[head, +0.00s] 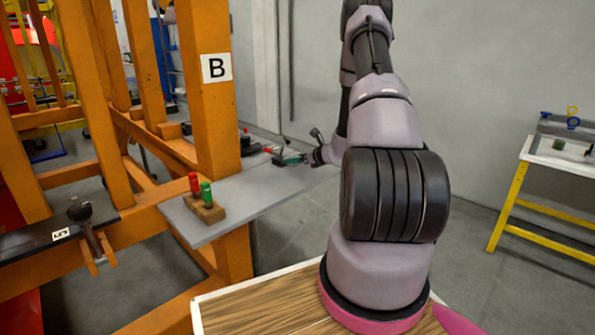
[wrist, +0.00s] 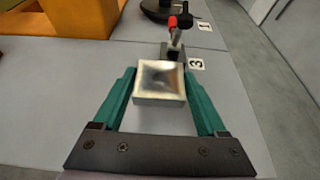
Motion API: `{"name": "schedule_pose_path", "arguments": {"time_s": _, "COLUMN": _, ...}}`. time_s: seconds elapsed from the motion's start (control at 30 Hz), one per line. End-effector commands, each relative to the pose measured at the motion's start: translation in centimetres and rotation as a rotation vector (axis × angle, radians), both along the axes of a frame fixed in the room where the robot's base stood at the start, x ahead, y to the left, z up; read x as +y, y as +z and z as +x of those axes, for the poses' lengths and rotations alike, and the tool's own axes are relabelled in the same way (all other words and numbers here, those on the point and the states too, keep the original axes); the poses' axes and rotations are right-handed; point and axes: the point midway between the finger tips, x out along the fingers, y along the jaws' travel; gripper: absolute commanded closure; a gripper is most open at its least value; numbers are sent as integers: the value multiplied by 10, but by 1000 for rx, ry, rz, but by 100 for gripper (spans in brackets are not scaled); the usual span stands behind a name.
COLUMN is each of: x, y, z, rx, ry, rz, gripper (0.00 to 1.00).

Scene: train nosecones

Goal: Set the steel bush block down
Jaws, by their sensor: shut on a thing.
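The steel bush block (wrist: 160,82) is a shiny, square metal block with a shallow hollow in its top. It sits between the green fingers of my gripper (wrist: 160,88) in the wrist view, and the fingers are shut on it. In the head view my gripper (head: 290,160) is low over the far part of the grey shelf (head: 265,198); the block is too small there to make out clearly. I cannot tell whether the block touches the shelf (wrist: 60,90) or hangs just above it.
A clamp with a red tip (wrist: 178,38) stands just beyond the block, beside a label "3" (wrist: 196,64). A label "1" (wrist: 205,26) lies farther back. A wooden block with red and green pegs (head: 207,211) is at the shelf's near end. An orange post (head: 212,110) rises beside the shelf.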

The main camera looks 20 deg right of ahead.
Motion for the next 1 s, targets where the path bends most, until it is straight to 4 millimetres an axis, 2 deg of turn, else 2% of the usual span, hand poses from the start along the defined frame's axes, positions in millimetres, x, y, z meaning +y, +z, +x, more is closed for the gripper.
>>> {"name": "schedule_pose_path", "arguments": {"time_s": 0.17, "x": 0, "y": -12, "z": 1, "rx": -1, "ry": -1, "rz": 0, "gripper": 100}}
{"name": "schedule_pose_path", "arguments": {"time_s": 0.4, "x": -1, "y": -45, "z": 1, "rx": -2, "ry": -3, "rz": 2, "gripper": 100}}
{"name": "schedule_pose_path", "arguments": {"time_s": 0.77, "x": -1, "y": -49, "z": 1, "rx": -2, "ry": -1, "rz": -1, "gripper": 100}}
{"name": "schedule_pose_path", "arguments": {"time_s": 0.8, "x": -1, "y": -49, "z": 0, "rx": -1, "ry": -1, "rz": -1, "gripper": 18}}
{"name": "schedule_pose_path", "arguments": {"time_s": 0.83, "x": -1, "y": -49, "z": 0, "rx": -1, "ry": -1, "rz": -1, "gripper": 6}}
{"name": "schedule_pose_path", "arguments": {"time_s": 0.87, "x": -1, "y": -49, "z": 0, "rx": -1, "ry": -1, "rz": -1, "gripper": 0}}
{"name": "schedule_pose_path", "arguments": {"time_s": 1.0, "x": -1, "y": -49, "z": 0, "rx": -1, "ry": -1, "rz": -1, "gripper": 0}}
